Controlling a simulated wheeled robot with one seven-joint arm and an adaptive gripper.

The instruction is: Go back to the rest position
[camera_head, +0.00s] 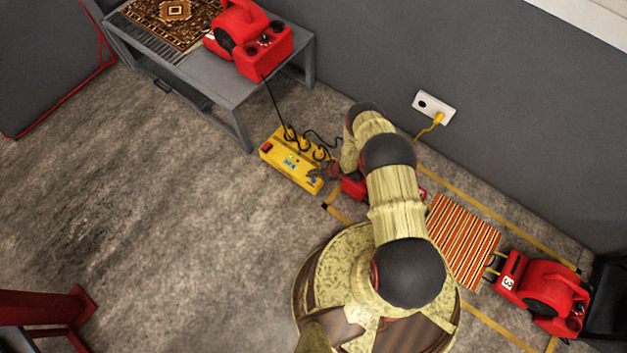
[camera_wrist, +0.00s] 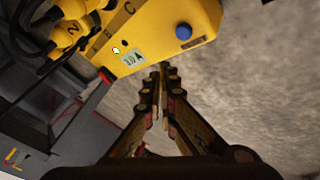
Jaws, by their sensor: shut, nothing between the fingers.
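My gripper (camera_head: 325,172) is at the near right end of the yellow power box (camera_head: 283,165), low over the floor. In the wrist view my gripper (camera_wrist: 163,72) is shut with nothing between its fingers. The yellow power box (camera_wrist: 160,30) fills the top left there, with a blue button (camera_wrist: 183,31) just beyond the fingertips and to the right. I cannot tell whether the fingertips touch the box.
A grey table (camera_head: 190,75) at the top left carries a red blower (camera_head: 262,55) and a patterned rug (camera_head: 168,22). A striped rug (camera_head: 463,240) and another red blower (camera_head: 545,292) lie at the right. A wall socket (camera_head: 433,107) holds a yellow plug.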

